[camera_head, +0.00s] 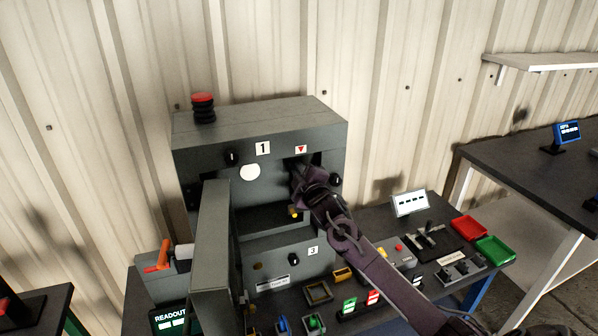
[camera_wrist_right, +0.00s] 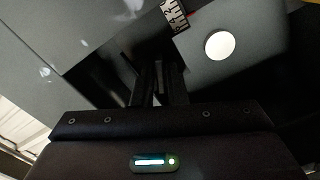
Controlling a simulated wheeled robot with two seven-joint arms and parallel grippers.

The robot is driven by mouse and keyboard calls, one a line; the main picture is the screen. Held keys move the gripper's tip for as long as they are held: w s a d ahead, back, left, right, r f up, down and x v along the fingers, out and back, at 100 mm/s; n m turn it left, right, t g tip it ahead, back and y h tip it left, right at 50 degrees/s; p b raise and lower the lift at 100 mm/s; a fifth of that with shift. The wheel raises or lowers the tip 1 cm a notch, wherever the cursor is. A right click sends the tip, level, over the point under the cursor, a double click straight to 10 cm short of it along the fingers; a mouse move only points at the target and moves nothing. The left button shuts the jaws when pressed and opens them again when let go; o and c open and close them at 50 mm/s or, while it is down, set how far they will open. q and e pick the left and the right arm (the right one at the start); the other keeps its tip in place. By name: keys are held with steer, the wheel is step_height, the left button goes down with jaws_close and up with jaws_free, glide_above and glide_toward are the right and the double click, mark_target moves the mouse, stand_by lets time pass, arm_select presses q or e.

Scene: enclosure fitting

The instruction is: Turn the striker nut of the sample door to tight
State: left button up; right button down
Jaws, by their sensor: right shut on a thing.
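The grey enclosure (camera_head: 225,135) stands on the bench, with a "1" label and a red triangle label on its upper front. Its tall grey door (camera_head: 214,240) stands open toward me at the left. My right gripper (camera_head: 297,180) reaches in from the lower right to the enclosure's upper right front, just below the triangle label. In the right wrist view its fingers (camera_wrist_right: 158,78) are close together, beside a marked strip (camera_wrist_right: 175,18). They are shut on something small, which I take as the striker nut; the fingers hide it. My left gripper is out of view.
A red button (camera_head: 203,100) tops the enclosure. Black knobs sit on its front. The bench holds switches, small panels, a red tray (camera_head: 469,228) and a green tray (camera_head: 495,250). Another dark table stands at right.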

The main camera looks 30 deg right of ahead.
steer(key=m, duration=0.6)
steer(key=m+p, duration=0.1)
steer(key=m, duration=0.5)
steer(key=shift+a+f+m, duration=0.15)
steer(key=shift+f+m, duration=0.05)
steer(key=shift+m, duration=0.1)
stand_by(0.4)
steer(key=c, duration=1.5)
jaws_free()
steer(key=shift+b+v, duration=0.95)
steer(key=shift+v, duration=2.95)
